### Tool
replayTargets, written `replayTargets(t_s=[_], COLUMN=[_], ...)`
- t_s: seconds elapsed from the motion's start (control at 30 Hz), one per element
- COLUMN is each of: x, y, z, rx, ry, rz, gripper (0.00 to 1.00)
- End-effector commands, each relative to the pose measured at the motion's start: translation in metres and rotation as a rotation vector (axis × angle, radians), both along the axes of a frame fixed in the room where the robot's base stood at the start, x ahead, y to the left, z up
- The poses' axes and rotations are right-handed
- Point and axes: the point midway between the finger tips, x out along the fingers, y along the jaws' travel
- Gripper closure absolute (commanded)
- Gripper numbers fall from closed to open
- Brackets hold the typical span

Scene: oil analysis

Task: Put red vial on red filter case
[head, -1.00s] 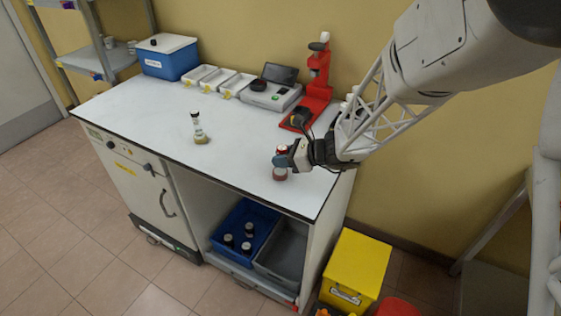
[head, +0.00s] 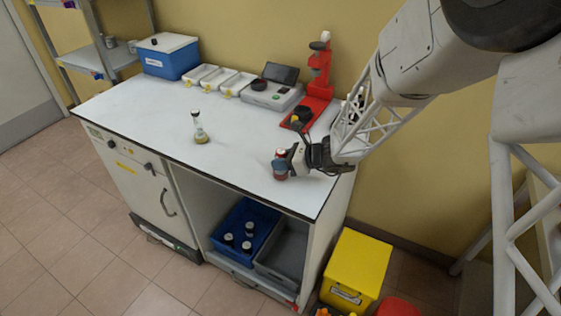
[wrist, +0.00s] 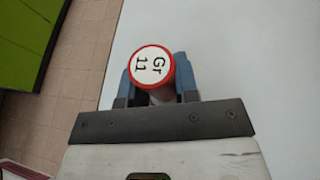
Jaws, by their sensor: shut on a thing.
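A dark red round piece (head: 281,176), perhaps the red filter case, shows directly below my fingers. I cannot tell whether the vial touches it or whether it is part of the vial.
Another vial (head: 196,119) stands upright on a yellowish base at the table's middle left. White trays (head: 201,79), a grey device (head: 270,97) and a red stand (head: 320,75) line the back. The white table (head: 150,110) is clear between. A yellow bin (head: 355,265) stands below.

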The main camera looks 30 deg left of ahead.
Motion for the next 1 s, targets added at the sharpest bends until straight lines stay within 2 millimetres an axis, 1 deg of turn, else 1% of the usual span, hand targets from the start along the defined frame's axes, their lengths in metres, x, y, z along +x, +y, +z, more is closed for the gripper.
replayTargets(t_s=[0.07,0.5,0.53,0.6,0.7,1.0], x=[0.0001,-0.0001,-0.0001,-0.0001,-0.0001,-0.0001], y=[0.0,-0.0001,0.0,-0.0001,-0.0001,0.0], z=[-0.0037,-0.0072,-0.0074,-0.0071,-0.0071,-0.0064], rx=[0.0,0.0,0.0,0.0,0.0,0.0], ry=[-0.001,-0.001,-0.001,-0.001,-0.001,-0.001], rz=[0.0,0.0,0.0,0.0,0.0,0.0], gripper=[0.94,0.94,0.7,0.59,0.46,0.46])
